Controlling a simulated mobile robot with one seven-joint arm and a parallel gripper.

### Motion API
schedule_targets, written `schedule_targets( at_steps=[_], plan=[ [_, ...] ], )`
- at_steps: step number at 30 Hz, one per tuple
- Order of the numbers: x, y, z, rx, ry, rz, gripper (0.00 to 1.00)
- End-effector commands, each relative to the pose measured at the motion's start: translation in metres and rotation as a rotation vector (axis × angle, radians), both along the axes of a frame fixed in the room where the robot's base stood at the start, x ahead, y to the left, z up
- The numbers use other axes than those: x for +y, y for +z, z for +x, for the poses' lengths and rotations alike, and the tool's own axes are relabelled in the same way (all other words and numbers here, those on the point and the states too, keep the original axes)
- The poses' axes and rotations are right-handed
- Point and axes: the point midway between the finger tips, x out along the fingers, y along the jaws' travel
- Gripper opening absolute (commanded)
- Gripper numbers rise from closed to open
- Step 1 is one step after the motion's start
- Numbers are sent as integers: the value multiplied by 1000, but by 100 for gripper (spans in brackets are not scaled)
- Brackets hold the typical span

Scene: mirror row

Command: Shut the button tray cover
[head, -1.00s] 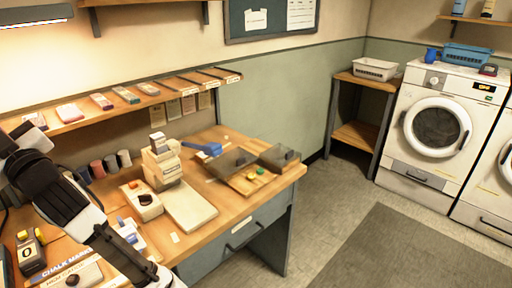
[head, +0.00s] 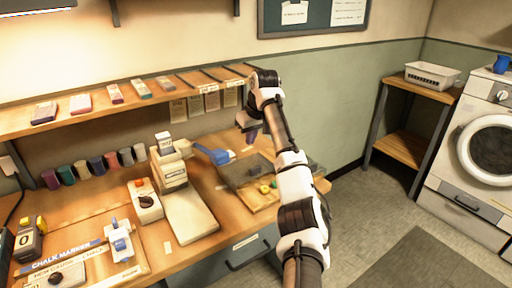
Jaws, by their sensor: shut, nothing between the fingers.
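The button tray (head: 262,203) is a shallow wooden tray at the right end of the workbench. A few yellow and green buttons (head: 265,188) show in its uncovered front part. A flat dark grey panel (head: 237,172), which looks like its cover, lies over the back left part. My arm crosses in front of the tray and hides its right side, including the dark block seen there earlier. My gripper (head: 252,137) hangs from the bent wrist above the back of the tray, fingers down. It looks shut and empty, apart from the panel.
A blue-handled tool (head: 215,155) lies just left of the tray. A cream machine (head: 170,165) with a flat base plate (head: 192,213) stands farther left. The shelf (head: 130,98) with small boxes runs along the wall behind. Open floor lies right of the bench.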

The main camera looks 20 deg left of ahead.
Motion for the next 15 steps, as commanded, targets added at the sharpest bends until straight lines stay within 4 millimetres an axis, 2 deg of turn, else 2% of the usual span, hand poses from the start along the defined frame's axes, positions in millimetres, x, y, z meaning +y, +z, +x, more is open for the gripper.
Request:
schedule_targets(
  at_steps=[12,14,15],
  plan=[
    [21,-76,16,3,-1,-2,0],
    [24,-86,18,1,-1,-1,0],
    [19,-85,17,-3,-2,1,0]
  ],
)
